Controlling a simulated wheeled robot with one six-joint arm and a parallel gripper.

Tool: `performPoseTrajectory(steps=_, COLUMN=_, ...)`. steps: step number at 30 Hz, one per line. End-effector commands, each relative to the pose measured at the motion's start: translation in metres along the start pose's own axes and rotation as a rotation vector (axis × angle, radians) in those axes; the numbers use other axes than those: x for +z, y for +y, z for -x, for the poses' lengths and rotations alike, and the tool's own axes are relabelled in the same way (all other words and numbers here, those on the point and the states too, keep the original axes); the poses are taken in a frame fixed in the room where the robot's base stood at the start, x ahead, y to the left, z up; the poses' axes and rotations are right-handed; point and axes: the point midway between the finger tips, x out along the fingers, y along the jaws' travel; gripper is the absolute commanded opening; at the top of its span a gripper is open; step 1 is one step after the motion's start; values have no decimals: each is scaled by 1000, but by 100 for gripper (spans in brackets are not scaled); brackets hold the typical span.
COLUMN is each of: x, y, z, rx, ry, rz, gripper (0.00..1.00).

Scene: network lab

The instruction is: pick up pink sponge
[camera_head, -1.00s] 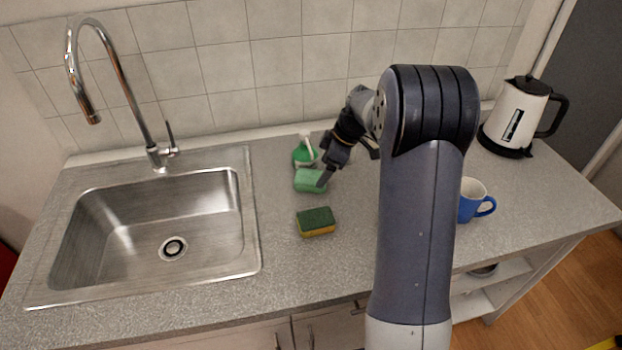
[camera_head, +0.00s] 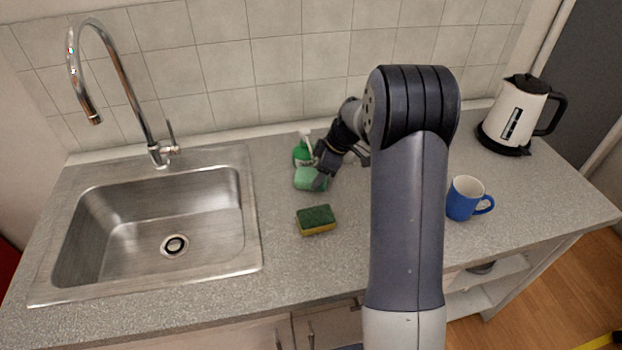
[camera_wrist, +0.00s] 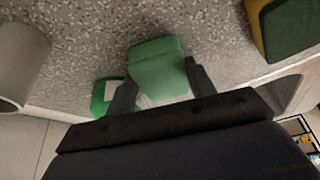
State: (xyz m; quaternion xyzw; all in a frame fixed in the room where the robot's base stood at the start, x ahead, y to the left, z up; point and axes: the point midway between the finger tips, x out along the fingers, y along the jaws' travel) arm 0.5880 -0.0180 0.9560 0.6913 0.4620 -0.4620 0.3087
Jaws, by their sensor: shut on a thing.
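No pink sponge shows in either view. My gripper (camera_head: 322,168) is shut on a green sponge (camera_head: 308,180) near the back of the counter, beside the sink. In the wrist view the green sponge (camera_wrist: 158,68) sits between the two dark fingers of my gripper (camera_wrist: 160,85). I cannot tell whether it touches the counter. A second sponge, yellow with a dark green top (camera_head: 316,220), lies on the counter nearer the front. It also shows at the upper right of the wrist view (camera_wrist: 285,28).
A green bottle with a white top (camera_head: 302,153) stands just behind the held sponge. The steel sink (camera_head: 250,215) and tap (camera_head: 130,95) are at left. A blue mug (camera_head: 462,205) and a white kettle (camera_head: 515,115) stand at right. The front counter is mostly clear.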

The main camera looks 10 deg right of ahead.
Motion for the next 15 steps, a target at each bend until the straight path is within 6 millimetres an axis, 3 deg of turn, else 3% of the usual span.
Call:
performPoseTrajectory(steps=5, x=0, y=0, z=0, rx=0, ry=0, rz=0, gripper=27)
performPoseTrajectory(steps=15, x=-3, y=1, z=6, rx=2, ry=1, rz=1, gripper=27)
